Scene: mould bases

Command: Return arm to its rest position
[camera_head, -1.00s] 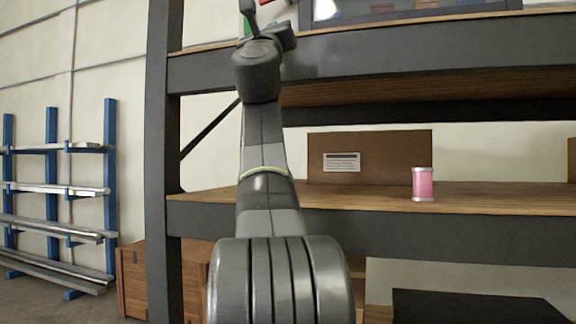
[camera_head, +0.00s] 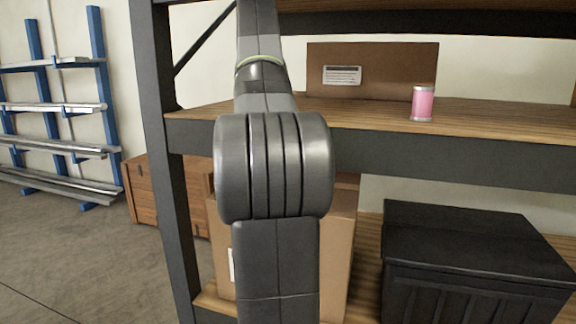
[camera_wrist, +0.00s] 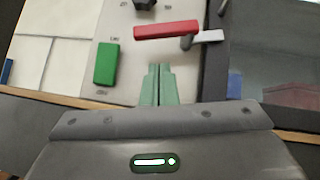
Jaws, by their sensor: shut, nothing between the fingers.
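My gripper (camera_wrist: 157,84) shows in the wrist view, with its two greenish fingers together and nothing between them. It is over a pale board (camera_wrist: 135,62) with small printed labels. A green block (camera_wrist: 107,63) lies on the board left of the fingertips. A red bar (camera_wrist: 166,30) lies beyond them, with a grey-white piece (camera_wrist: 208,37) at its right end. In the head view my arm rises in front of the shelf and leaves the top edge, so the gripper is out of that picture.
A dark-framed rack with a wooden shelf (camera_head: 480,122) stands ahead, bearing a pink can (camera_head: 422,103) and a brown panel (camera_head: 370,75). Below are a black bin (camera_head: 465,240) and a cardboard box (camera_head: 340,240). A blue rack (camera_head: 103,70) stands left; the floor (camera_head: 80,260) there is clear.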

